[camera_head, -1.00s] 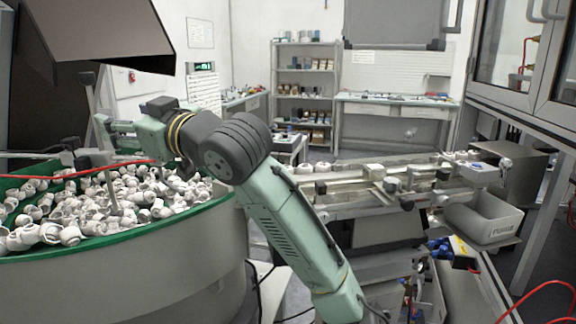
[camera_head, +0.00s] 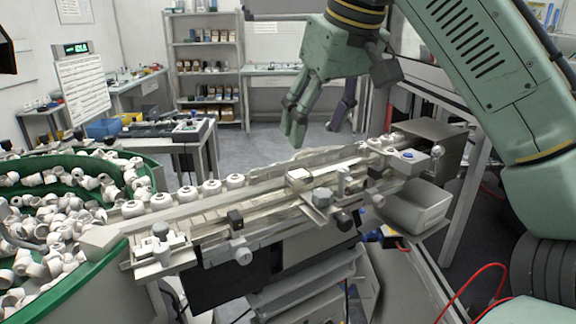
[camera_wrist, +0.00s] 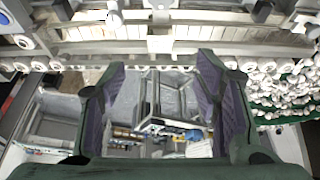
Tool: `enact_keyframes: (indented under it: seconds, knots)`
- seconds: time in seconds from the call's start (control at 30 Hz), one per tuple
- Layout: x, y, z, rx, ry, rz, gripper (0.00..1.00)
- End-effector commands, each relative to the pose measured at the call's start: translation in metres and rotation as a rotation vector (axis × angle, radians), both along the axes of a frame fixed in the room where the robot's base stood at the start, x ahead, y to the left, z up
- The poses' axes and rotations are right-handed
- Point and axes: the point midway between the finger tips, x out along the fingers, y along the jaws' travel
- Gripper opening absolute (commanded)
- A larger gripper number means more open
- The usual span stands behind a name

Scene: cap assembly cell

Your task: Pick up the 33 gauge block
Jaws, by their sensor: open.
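My gripper (camera_head: 314,134) hangs in the upper middle of the head view, above and behind the conveyor rail. Its fingers are spread and hold nothing. In the wrist view its two dark fingers (camera_wrist: 160,72) stand apart, with floor and a table showing between them. I cannot make out any part as the 33 gauge block in either view. A small pale block (camera_head: 300,179) sits on the rail's middle, but no marking on it is legible.
The conveyor rail (camera_head: 218,205) crosses the middle, with white caps along it. A green-rimmed bowl (camera_head: 92,276) of white parts stands left. A grey bin (camera_head: 415,207) hangs right. A small table (camera_head: 165,137) and a shelf rack (camera_head: 205,68) stand behind.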

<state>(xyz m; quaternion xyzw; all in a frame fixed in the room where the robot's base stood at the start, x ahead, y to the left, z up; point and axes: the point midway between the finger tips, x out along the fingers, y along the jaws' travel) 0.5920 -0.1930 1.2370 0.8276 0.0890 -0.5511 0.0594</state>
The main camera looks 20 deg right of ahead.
Motion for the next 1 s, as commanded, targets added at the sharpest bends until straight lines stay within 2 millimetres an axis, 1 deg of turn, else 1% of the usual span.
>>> enact_keyframes:
  seconds: [0.07,0.3,0.57,0.73,0.83,1.0]
  knots:
    - [0.001,-0.001,-0.006,0.001,0.007,-0.002,0.57]
    - [0.015,0.002,-0.041,0.002,0.007,-0.002,0.57]
    - [0.024,0.004,-0.058,-0.002,0.006,-0.004,0.57]
    - [0.036,0.007,-0.082,-0.001,0.006,-0.003,0.57]
    - [0.040,0.008,-0.092,-0.001,0.005,-0.004,0.57]
    - [0.043,0.009,-0.098,0.000,0.003,-0.004,0.57]
